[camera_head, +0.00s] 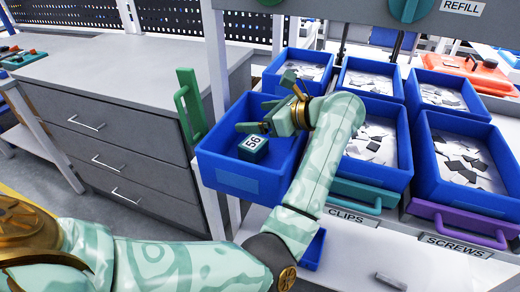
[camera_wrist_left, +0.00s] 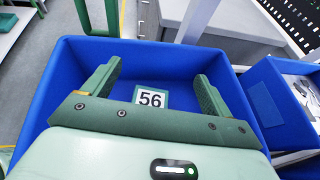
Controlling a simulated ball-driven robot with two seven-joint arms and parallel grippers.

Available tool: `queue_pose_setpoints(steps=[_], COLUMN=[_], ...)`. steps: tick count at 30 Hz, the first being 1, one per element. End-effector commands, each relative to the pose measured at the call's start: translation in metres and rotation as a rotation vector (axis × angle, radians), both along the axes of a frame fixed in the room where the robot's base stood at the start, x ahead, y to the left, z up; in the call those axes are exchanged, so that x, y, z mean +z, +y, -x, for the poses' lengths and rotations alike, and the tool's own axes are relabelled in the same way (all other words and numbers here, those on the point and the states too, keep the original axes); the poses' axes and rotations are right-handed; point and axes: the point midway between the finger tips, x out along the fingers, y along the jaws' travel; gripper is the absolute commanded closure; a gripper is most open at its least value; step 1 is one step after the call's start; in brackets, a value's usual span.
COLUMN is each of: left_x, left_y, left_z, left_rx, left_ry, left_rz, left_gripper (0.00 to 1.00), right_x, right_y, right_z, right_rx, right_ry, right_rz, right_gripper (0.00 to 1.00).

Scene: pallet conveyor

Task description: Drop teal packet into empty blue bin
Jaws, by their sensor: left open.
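The teal packet (camera_head: 253,149), with a white label reading 56, lies inside the blue bin (camera_head: 222,178) at the left end of the bin group. No other contents show in that bin. My left gripper (camera_head: 258,116) is open over the bin, and its fingers do not touch the packet. In the left wrist view the packet's label (camera_wrist_left: 151,98) shows between and beyond the spread fingertips (camera_wrist_left: 157,72), with blue bin walls (camera_wrist_left: 65,75) around it. The packet's lower part is hidden there by the gripper. My right gripper is not in view.
Several blue bins of pale chips (camera_head: 455,157) stand to the right, above CLIPS (camera_head: 352,217) and SCREWS (camera_head: 456,245) labels. A green handle (camera_head: 188,105) rises left of the bin. A grey drawer cabinet (camera_head: 110,130) stands further left. A grey block (camera_head: 391,281) lies at front right.

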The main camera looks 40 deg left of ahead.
Motion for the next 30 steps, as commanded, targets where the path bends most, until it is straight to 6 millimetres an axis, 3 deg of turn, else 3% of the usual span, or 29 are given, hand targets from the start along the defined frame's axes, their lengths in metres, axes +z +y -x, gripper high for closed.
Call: queue_pose_setpoints(steps=[5,18,24,30], left_x=[0.012,0.068,0.07,0.065], left_y=[-0.021,-0.129,-0.144,-0.149], left_z=[-0.001,-0.006,-0.009,-0.007], left_rx=[-0.004,-0.006,-0.011,-0.003], left_ry=[-0.002,-0.006,-0.005,-0.001], left_rz=[0.002,-0.007,-0.004,-0.003], left_gripper=[0.15,0.15,0.15,0.15], right_x=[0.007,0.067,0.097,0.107], right_y=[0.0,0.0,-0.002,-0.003], right_z=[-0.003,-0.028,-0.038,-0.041], right_rx=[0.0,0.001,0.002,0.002], right_ry=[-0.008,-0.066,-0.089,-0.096], right_rz=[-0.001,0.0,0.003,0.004], right_gripper=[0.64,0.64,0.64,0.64])
